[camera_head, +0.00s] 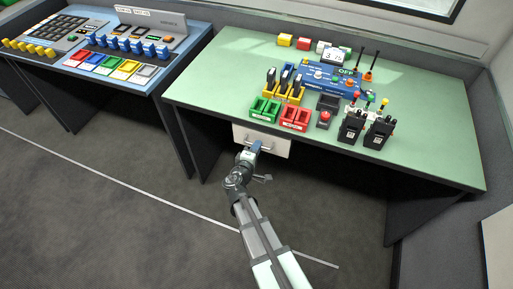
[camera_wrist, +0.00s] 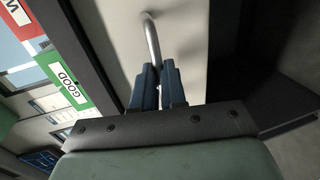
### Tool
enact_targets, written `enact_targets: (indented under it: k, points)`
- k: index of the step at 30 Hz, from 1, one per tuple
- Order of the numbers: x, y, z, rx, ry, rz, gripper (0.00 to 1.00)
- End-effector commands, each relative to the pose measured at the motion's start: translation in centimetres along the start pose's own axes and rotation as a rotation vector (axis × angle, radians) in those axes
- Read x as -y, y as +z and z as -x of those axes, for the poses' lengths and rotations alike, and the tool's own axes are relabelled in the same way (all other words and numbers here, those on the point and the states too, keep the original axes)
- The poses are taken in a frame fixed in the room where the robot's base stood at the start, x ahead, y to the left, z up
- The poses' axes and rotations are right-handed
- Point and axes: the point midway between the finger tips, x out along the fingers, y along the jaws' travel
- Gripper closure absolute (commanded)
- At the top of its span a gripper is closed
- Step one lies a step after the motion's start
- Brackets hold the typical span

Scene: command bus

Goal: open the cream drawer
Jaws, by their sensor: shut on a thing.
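The cream drawer (camera_head: 277,145) is under the front edge of the green table, toward its left end. Its pale front (camera_wrist: 196,45) fills the middle of the wrist view. A curved metal handle (camera_wrist: 152,38) stands out from that front. My gripper (camera_head: 257,146) is at the drawer front. In the wrist view its two blue fingers (camera_wrist: 157,75) are shut on the lower part of the handle, and the handle's upper bend shows above them. The fingertips hide the rest of the handle. I cannot tell whether the drawer stands out from the table.
The green table (camera_head: 420,110) carries green bins (camera_head: 264,109), red bins (camera_head: 295,117), two black radios (camera_head: 378,133) and a blue panel (camera_head: 325,78). A blue console (camera_head: 95,55) stands at the left. The floor (camera_head: 120,215) before the table is clear.

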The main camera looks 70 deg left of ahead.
Motion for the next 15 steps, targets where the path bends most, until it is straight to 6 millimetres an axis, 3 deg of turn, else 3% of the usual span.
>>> enact_targets:
  k: [15]
  points:
    - [0.09,0.02,0.50,-0.001,0.000,0.000,1.00]
